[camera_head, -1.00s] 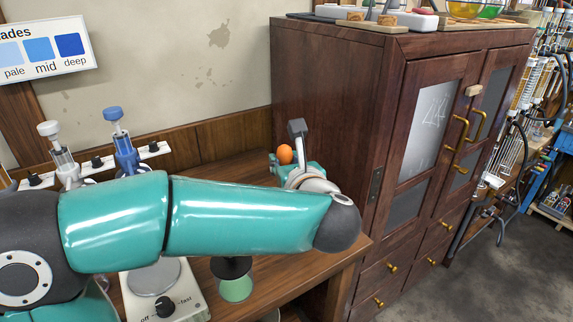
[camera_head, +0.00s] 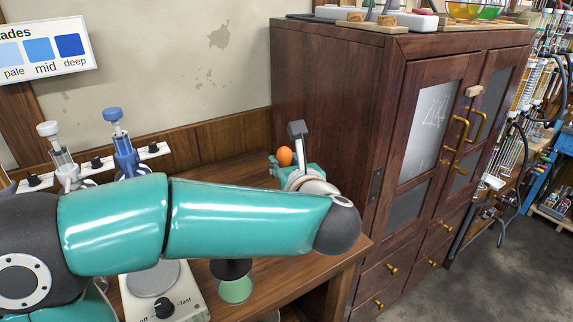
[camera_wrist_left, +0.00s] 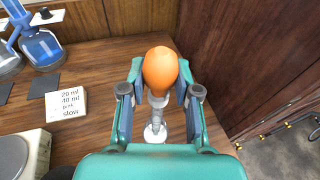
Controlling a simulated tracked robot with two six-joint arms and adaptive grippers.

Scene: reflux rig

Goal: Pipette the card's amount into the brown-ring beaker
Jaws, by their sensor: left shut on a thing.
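My left gripper (camera_wrist_left: 158,95) is shut on the pipette, whose orange bulb (camera_wrist_left: 160,70) sits between its fingers. The bulb also shows in the head view (camera_head: 285,156), near the cabinet. A pale stem and a small round foot (camera_wrist_left: 155,132) show below the bulb; I cannot tell whether the pipette stands in a holder. A beaker with green contents and a dark top (camera_head: 235,282) stands beside the stirrer. I cannot make out a brown ring. My right gripper is not in view.
A stirrer plate (camera_head: 160,290) with a knob stands at the bench front. Two burettes with white (camera_head: 48,130) and blue (camera_head: 113,115) tops stand at the back left. A blue flask (camera_wrist_left: 42,48) stands beyond the card. The wooden cabinet (camera_head: 330,110) closes off the right.

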